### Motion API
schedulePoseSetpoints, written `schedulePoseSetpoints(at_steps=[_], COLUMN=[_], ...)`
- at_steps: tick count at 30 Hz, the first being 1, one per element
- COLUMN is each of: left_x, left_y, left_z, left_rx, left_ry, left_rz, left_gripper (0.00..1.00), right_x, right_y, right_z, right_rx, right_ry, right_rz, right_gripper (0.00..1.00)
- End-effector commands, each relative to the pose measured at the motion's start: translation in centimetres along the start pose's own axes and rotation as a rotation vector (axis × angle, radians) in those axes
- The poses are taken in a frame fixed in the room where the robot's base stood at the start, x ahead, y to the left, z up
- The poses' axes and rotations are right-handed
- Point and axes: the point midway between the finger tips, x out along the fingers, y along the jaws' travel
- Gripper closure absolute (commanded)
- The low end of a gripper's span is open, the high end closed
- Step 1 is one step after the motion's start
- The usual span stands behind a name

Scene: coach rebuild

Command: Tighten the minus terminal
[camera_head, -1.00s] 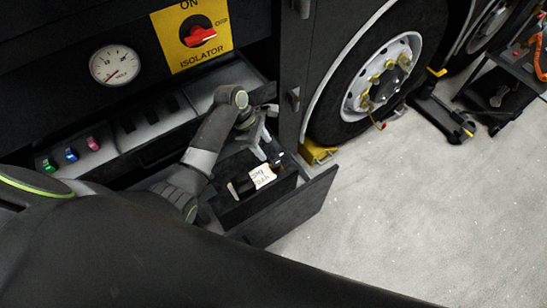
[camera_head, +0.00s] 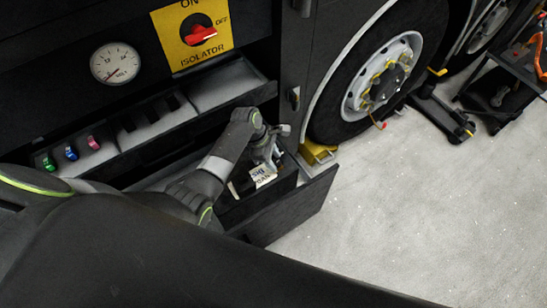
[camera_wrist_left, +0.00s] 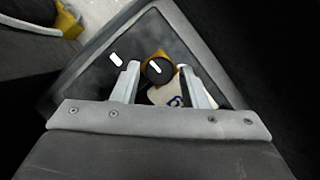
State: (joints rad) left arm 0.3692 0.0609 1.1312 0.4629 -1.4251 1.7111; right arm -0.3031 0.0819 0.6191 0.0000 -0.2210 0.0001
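In the left wrist view a round black knob (camera_wrist_left: 159,69) with a white line on it sits on a brass-coloured base, on a dark battery top (camera_wrist_left: 95,82). A short white bar (camera_wrist_left: 116,60), like a minus sign, is marked beside it. My left gripper (camera_wrist_left: 160,72) is open, with one finger on each side of the knob and a gap showing on both sides. In the head view the left gripper (camera_head: 270,160) reaches down into the open compartment and hides the knob. My right gripper is not in view.
A white label (camera_head: 263,176) lies beside the gripper. The open compartment's front panel (camera_head: 290,207) stands near it. Behind are a round gauge (camera_head: 115,63), a red isolator switch (camera_head: 201,35) and coloured clips (camera_head: 72,153).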

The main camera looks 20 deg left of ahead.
Motion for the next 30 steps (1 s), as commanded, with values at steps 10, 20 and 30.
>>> schedulePoseSetpoints(at_steps=[10,20,30], left_x=[0.0,-0.2,-0.1], left_y=[0.0,0.2,0.5], left_z=[0.0,0.0,0.1], left_rx=[0.001,0.087,0.347], left_ry=[0.000,0.001,0.000], left_rz=[-0.001,-0.037,-0.145], left_gripper=[0.94,0.94,0.94], right_x=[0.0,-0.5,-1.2], right_y=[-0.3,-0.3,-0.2], right_z=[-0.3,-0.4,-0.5], right_rx=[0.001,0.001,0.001], right_ry=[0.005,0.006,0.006], right_rz=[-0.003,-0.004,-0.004], right_gripper=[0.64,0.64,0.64])
